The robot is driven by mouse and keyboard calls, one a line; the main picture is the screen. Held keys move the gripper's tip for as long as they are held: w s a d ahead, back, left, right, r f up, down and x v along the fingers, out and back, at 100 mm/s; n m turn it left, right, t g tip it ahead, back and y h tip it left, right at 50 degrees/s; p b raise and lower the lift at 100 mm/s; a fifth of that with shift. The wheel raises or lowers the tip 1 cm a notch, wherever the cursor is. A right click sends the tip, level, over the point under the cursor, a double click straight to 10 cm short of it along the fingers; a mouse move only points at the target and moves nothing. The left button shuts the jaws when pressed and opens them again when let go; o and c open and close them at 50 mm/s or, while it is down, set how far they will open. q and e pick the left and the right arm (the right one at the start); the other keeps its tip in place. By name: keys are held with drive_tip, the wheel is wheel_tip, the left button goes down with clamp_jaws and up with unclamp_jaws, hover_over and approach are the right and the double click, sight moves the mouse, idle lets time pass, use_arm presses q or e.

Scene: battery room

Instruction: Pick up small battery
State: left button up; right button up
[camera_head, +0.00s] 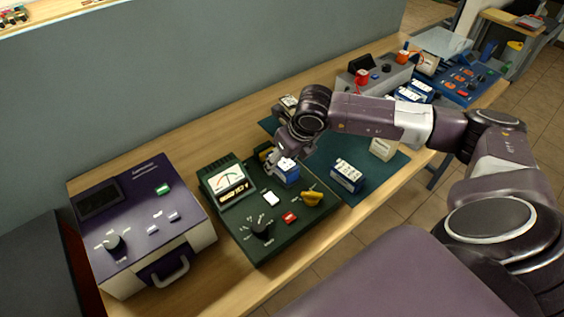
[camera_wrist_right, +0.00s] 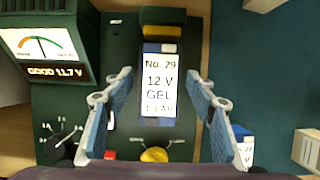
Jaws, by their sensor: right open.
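A small blue battery with a white label reading "No. 29 12 V GEL" (camera_wrist_right: 158,88) sits at the dark green tester (camera_head: 257,225). It also shows in the head view (camera_head: 288,174), partly under my right gripper. My right gripper (camera_head: 279,158) is open above this battery. In the right wrist view, its blue-padded fingers (camera_wrist_right: 160,82) stand on either side of the battery, with visible gaps. My left gripper is not in view.
A purple device (camera_head: 133,215) stands left of the tester. To the right, a green mat (camera_head: 322,153) holds another blue battery (camera_head: 346,176) and a cream box (camera_head: 383,149). A grey unit (camera_head: 379,78) and a blue panel (camera_head: 468,80) stand farther right.

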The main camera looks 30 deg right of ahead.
drive_tip(key=shift+c, duration=0.5)
clamp_jaws()
drive_tip(key=shift+w, duration=0.1)
